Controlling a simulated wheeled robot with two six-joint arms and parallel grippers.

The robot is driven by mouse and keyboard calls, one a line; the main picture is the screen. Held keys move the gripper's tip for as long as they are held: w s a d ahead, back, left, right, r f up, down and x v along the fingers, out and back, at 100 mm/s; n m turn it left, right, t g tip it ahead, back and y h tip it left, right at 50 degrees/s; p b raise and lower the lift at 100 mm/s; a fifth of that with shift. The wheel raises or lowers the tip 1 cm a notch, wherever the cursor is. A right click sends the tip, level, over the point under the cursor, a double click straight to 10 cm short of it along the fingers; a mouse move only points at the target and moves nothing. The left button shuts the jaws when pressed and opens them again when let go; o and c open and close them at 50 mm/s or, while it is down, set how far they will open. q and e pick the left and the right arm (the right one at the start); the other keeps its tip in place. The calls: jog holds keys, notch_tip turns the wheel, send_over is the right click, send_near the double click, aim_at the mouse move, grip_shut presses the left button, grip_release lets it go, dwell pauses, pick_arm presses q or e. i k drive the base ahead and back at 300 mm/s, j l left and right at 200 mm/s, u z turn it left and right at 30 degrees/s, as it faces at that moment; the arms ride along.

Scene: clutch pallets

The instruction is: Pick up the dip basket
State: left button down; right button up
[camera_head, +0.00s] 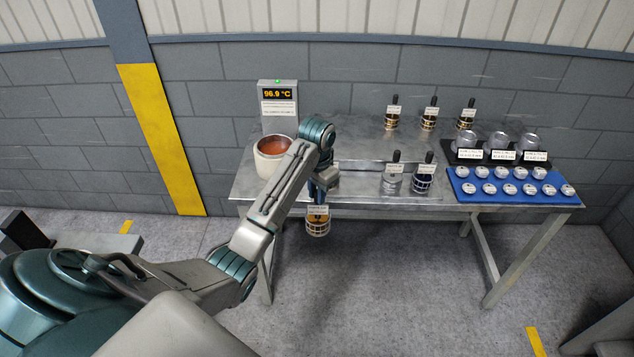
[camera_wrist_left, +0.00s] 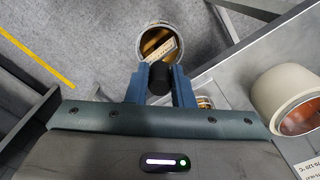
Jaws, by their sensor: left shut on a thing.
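A dip basket (camera_head: 317,228) with a pale cage, brass-coloured inside and a white label hangs below my left gripper (camera_head: 318,188). The left gripper is shut on its upright black handle. In the left wrist view the blue fingers (camera_wrist_left: 160,88) sit on both sides of the black handle top, and the round basket (camera_wrist_left: 146,44) shows beyond it over the grey floor. The basket hangs clear of the table, just in front of its front edge. My right gripper is not in view.
The metal table (camera_head: 350,187) holds a heated pot (camera_head: 268,166) of orange-brown liquid at left, beside a display (camera_head: 278,95) reading 96.9 °C. Several other handled baskets (camera_head: 424,181) stand in the middle and back. A blue mat (camera_head: 500,198) with small metal tins and several jars (camera_head: 500,143) are at right.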

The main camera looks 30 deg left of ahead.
aim_at(391, 181)
jog(key=i, duration=0.95)
